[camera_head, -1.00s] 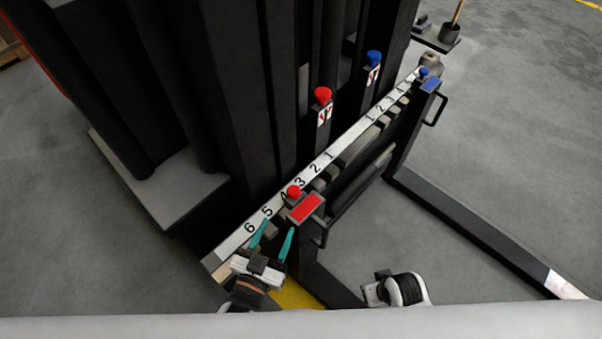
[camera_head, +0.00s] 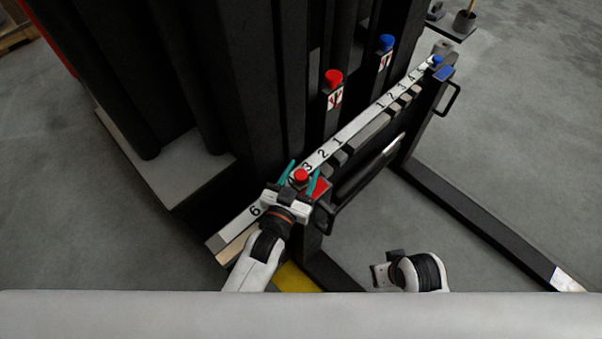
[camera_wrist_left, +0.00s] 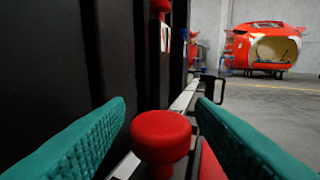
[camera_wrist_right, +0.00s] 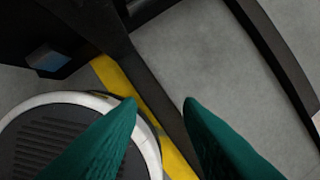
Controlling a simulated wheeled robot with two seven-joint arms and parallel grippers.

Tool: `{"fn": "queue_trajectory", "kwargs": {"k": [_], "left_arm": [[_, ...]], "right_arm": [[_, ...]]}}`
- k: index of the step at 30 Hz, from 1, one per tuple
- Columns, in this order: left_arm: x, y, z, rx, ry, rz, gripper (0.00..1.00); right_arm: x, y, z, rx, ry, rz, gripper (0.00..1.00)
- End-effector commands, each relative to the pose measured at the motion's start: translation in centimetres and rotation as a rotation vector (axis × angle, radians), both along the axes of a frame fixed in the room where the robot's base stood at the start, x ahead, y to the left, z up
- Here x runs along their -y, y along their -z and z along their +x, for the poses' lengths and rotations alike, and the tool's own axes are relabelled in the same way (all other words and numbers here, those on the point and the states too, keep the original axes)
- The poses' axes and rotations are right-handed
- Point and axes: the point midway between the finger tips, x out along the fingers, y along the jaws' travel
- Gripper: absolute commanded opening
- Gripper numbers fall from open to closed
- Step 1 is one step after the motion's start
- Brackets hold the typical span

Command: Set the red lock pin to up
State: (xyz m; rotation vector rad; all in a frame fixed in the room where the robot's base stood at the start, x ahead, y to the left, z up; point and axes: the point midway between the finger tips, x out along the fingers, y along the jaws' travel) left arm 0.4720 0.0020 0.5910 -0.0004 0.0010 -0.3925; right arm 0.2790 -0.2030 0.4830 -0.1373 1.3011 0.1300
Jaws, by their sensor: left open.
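The red lock pin (camera_head: 301,175) is a round red knob on the numbered rail, near the number 4, beside a red plate (camera_head: 319,188). In the left wrist view the pin's knob (camera_wrist_left: 161,136) stands between the two teal fingers. My left gripper (camera_head: 302,178) is open around the knob, with a gap visible on each side. The pin's shaft is mostly hidden under the knob. My right gripper (camera_wrist_right: 161,100) is open and empty over the floor; in the head view only its wrist shows at the bottom.
A white numbered rail (camera_head: 357,124) runs to a blue pin (camera_head: 437,60) and blue plate (camera_head: 444,72). A taller red knob (camera_head: 334,77) and blue knob (camera_head: 386,42) stand behind on black posts. A black handle (camera_head: 453,100) sticks out right.

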Motion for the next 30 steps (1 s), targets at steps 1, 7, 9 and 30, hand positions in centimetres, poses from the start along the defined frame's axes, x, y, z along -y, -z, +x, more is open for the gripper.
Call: {"fn": "queue_trajectory", "kwargs": {"k": [1, 7, 9, 30], "left_arm": [[0.0, 0.0, 0.0, 0.000, 0.000, 0.000, 0.50], [0.0, 0.0, 0.0, 0.000, 0.000, 0.000, 0.28], [0.0, 0.0, 0.0, 0.000, 0.000, 0.000, 0.17], [0.0, -2.5, 0.0, 0.002, 0.000, 0.001, 0.00]], "right_arm": [[0.0, 0.0, 0.0, 0.000, 0.000, 0.000, 0.33], [0.0, 0.0, 0.0, 0.000, 0.000, 0.000, 0.33], [0.0, 0.0, 0.0, 0.000, 0.000, 0.000, 0.33], [0.0, 7.3, -1.3, -0.044, -0.008, -0.003, 0.33]]}}
